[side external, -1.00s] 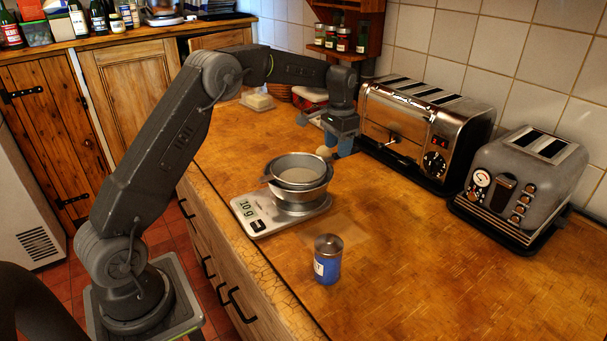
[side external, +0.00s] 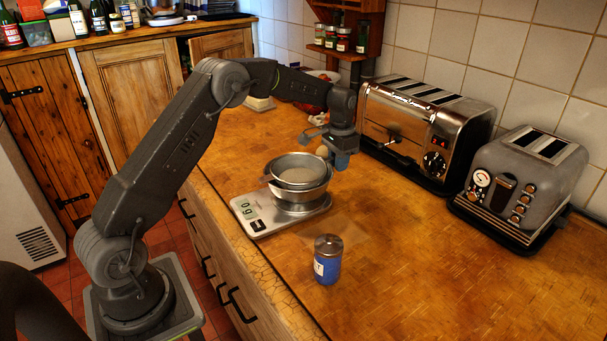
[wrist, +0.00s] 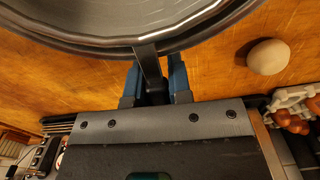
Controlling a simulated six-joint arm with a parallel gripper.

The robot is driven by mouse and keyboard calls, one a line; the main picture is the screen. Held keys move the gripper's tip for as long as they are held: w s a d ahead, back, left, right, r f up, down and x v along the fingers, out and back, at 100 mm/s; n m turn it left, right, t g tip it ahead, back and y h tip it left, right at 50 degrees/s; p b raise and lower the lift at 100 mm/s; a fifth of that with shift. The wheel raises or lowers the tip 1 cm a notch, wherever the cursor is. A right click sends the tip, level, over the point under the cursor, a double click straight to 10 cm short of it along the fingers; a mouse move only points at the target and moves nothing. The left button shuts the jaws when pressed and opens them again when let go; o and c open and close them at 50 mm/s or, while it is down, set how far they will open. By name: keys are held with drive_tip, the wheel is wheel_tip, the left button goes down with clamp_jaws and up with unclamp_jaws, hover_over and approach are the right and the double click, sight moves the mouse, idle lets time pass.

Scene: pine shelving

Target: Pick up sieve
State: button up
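The sieve (side external: 298,169) is a round metal mesh bowl sitting on a metal bowl (side external: 300,194) on the kitchen scale (side external: 262,222). In the wrist view the sieve's rim (wrist: 110,45) fills the top, and its dark flat handle (wrist: 146,62) runs down between my fingers. My gripper (wrist: 158,82) has blue fingertips on both sides of the handle, with narrow gaps beside it, so it looks open around the handle. In the side view my gripper (side external: 342,160) is low, just right of the sieve; the handle's grip end is hidden.
An egg (wrist: 268,56) lies beside the handle; it also shows near my gripper in the side view (side external: 322,151). A large toaster (side external: 420,130) and a smaller one (side external: 520,190) stand along the wall. A blue jar (side external: 327,262) stands in front, with clear counter to its right.

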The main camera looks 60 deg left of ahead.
clamp_jaws()
drive_tip(key=shift+r, duration=0.1)
drive_tip(key=shift+r, duration=0.45)
drive_tip(key=r, duration=0.3)
drive_tip(key=shift+s+a+r, duration=0.1)
drive_tip(key=shift+a+r, duration=0.1)
drive_tip(key=shift+r, duration=0.1)
drive_tip(key=s+a+r, duration=0.6)
drive_tip(key=s+a, duration=0.1)
drive_tip(key=a, duration=0.1)
drive_tip(key=w+d+f, duration=0.6)
drive_tip(key=d+f, duration=0.1)
drive_tip(key=shift+d+f, duration=0.15)
drive_tip(key=shift+d, duration=0.05)
idle(1.0)
drive_tip(key=shift+w, duration=0.1)
